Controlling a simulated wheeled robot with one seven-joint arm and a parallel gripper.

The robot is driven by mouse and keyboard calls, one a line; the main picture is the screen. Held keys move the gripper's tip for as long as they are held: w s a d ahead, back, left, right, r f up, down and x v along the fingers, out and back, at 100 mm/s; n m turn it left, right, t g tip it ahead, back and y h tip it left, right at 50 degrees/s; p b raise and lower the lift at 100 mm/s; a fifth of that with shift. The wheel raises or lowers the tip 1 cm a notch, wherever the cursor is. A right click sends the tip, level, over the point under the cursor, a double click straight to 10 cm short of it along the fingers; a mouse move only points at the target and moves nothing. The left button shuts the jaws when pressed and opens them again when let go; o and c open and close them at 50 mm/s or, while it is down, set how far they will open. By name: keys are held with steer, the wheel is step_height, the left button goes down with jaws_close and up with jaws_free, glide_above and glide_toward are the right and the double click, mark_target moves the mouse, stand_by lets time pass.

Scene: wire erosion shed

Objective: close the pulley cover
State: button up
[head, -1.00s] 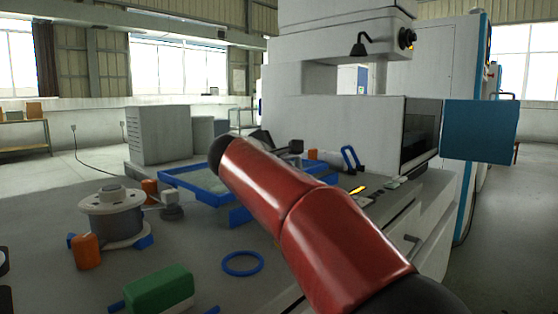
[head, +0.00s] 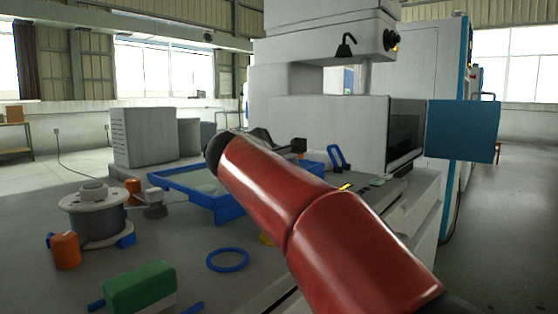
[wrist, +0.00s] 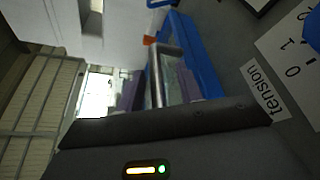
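A flat teal-blue panel (head: 463,131), which looks like the pulley cover, stands out to the right of the white machine (head: 318,125). It is beside a dark opening or window (head: 404,132) in the machine's side, and I cannot see its hinge. My red arm crosses the middle of the head view. My gripper (head: 283,142) is at its far end, partly hidden, over the blue-framed tray and well left of the panel. The panel is not visible there.
A blue-framed tray (head: 228,214), a wire spool (head: 95,222), orange cylinders (head: 66,251), a blue ring (head: 228,260) and a green block (head: 140,287) are on the grey surface. A "tension" label (wrist: 263,88) shows in the wrist view. Open floor (head: 510,215) lies to the right.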

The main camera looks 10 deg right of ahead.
steer(key=v, duration=0.7)
steer(key=shift+s+a+b, duration=0.25)
steer(key=shift+s+b, duration=0.05)
steer(key=shift+s, duration=0.05)
